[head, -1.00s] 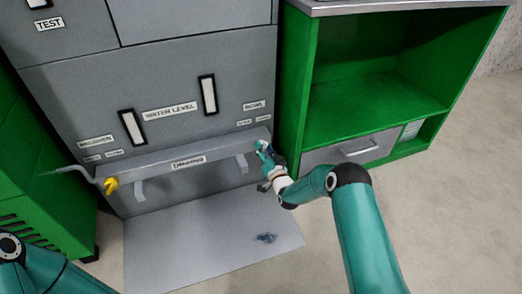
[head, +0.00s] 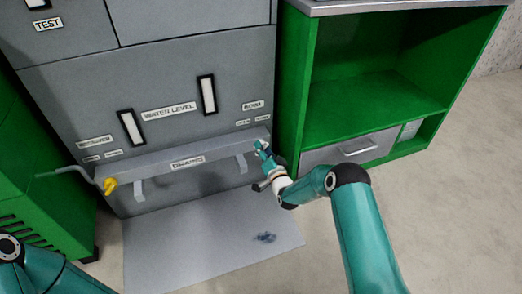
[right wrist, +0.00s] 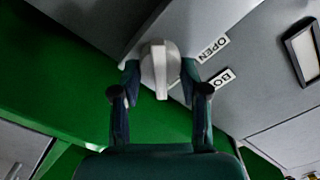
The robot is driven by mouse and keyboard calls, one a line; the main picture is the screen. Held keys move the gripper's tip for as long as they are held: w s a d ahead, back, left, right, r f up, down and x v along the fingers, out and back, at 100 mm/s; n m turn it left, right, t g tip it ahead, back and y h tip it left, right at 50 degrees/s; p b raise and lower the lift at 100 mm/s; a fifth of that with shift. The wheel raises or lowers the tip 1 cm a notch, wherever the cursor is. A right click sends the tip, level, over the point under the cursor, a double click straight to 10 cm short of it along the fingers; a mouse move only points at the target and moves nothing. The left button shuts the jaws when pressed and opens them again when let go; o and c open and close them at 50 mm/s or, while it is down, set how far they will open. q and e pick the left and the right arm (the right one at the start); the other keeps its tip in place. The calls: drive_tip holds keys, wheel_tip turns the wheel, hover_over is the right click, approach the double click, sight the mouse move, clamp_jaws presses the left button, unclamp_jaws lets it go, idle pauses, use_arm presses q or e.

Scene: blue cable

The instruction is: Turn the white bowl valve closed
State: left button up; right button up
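The white bowl valve (right wrist: 160,68) is a round knob with a raised ridge, seen in the right wrist view on the grey panel's lower edge. Its ridge points down in that picture. My right gripper (right wrist: 160,80) has its two fingers spread, one on each side of the knob. Narrow gaps seem to show, and I cannot tell whether either finger touches it. In the head view my right gripper (head: 262,150) is at the right end of the grey ledge and hides the valve. Only my left arm shows at the lower left; its gripper is out of view.
The grey ledge (head: 215,152) runs along the machine below the bowl label (head: 252,105). A yellow handle (head: 110,186) is at its left end. The green cabinet (head: 292,90) stands close to the right of my right gripper. A grey plate (head: 190,240) covers the floor in front.

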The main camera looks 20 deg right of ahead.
drive_tip(key=o, duration=0.4)
drive_tip(key=shift+f, duration=0.25)
drive_tip(key=shift+r, duration=0.15)
drive_tip(key=shift+s, duration=0.1)
drive_tip(key=s, duration=1.2)
drive_tip(key=shift+d, duration=0.2)
